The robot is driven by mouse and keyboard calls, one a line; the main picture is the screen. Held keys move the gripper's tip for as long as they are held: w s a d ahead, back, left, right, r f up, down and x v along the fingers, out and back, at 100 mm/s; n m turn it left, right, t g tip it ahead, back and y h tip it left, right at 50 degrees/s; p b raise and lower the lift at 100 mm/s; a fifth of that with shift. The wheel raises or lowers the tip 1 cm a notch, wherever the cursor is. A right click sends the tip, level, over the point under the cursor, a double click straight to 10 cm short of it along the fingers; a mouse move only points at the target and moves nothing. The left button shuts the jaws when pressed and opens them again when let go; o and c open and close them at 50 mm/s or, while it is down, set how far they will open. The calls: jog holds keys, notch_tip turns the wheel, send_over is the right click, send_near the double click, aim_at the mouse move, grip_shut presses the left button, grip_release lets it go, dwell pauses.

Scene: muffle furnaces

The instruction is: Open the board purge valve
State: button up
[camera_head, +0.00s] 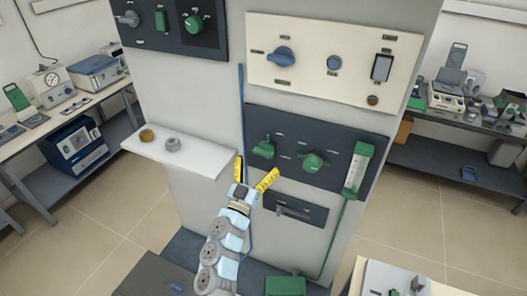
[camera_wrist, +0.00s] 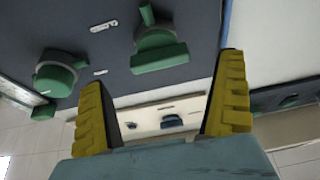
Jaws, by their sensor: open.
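The labels are too small to read, so I cannot tell which is the board purge valve. My gripper (camera_head: 255,176) is open, its yellow fingers spread, just below and in front of the green lever valve, apparently touching nothing. In the wrist view the lever valve (camera_wrist: 157,50) shows above the gap between the fingers of my gripper (camera_wrist: 163,108).
A green flowmeter (camera_head: 357,170) is at the panel's right end. A cream panel (camera_head: 335,50) with a blue knob is above. A white shelf (camera_head: 185,155) with two small round pieces juts out at left. A small dark plate with a handle (camera_head: 295,210) is below the panel.

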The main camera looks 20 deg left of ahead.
aim_at(262, 155)
jog(key=shift+x, duration=2.3)
jog(key=c, duration=1.2)
